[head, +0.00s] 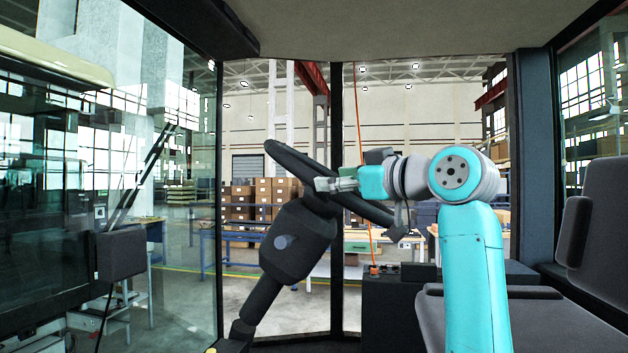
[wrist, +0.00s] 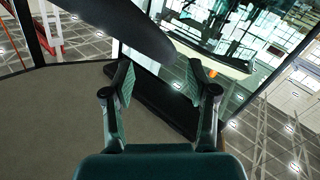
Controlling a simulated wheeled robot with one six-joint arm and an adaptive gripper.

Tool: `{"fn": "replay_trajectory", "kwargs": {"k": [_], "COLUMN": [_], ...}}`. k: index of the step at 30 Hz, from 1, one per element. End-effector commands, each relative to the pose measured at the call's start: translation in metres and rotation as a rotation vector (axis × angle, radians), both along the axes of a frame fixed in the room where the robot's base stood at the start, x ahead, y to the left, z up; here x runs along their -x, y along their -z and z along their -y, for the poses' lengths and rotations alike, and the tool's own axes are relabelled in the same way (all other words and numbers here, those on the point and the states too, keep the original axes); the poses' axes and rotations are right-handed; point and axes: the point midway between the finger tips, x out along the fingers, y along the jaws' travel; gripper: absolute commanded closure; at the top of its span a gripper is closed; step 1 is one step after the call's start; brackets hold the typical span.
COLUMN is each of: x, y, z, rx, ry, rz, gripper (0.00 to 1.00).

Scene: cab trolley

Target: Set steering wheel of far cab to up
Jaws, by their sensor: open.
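The black steering wheel (head: 291,161) stands in the middle of the head view on a thick dark column (head: 300,240) that leans up to the right. Its rim is seen nearly edge-on, slanting from upper left to lower right. My gripper (head: 322,184) comes in from the right at the middle of the wheel and overlaps it in the picture. In the wrist view my gripper (wrist: 160,84) has its two fingers apart with nothing clearly between them. A dark curved piece (wrist: 130,25), apparently the wheel rim, lies beyond the fingertips. I cannot tell whether the fingers touch it.
A black seat (head: 560,318) is at the right, beside my arm. Glass and a dark window post (head: 336,130) stand beyond the wheel. Cartons (head: 250,197) are outside.

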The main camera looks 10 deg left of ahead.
Motion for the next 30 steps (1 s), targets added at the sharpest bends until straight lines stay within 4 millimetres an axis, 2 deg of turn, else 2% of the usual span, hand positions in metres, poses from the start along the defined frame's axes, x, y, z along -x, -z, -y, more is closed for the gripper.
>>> {"fn": "replay_trajectory", "kwargs": {"k": [1, 6, 12, 24, 26, 30], "x": [-0.005, -0.023, -0.037, -0.041, -0.041, -0.041], "y": [0.000, 0.000, 0.000, 0.000, 0.000, 0.000], "z": [-0.009, -0.031, -0.048, -0.053, -0.053, -0.053], "rx": [0.001, 0.001, 0.000, 0.000, 0.000, 0.000], "ry": [-0.003, -0.002, -0.001, 0.001, 0.000, 0.000], "rz": [-0.002, -0.002, -0.001, 0.001, 0.000, 0.000], "gripper": [0.42, 0.42, 0.42, 0.42, 0.55, 0.90]}}
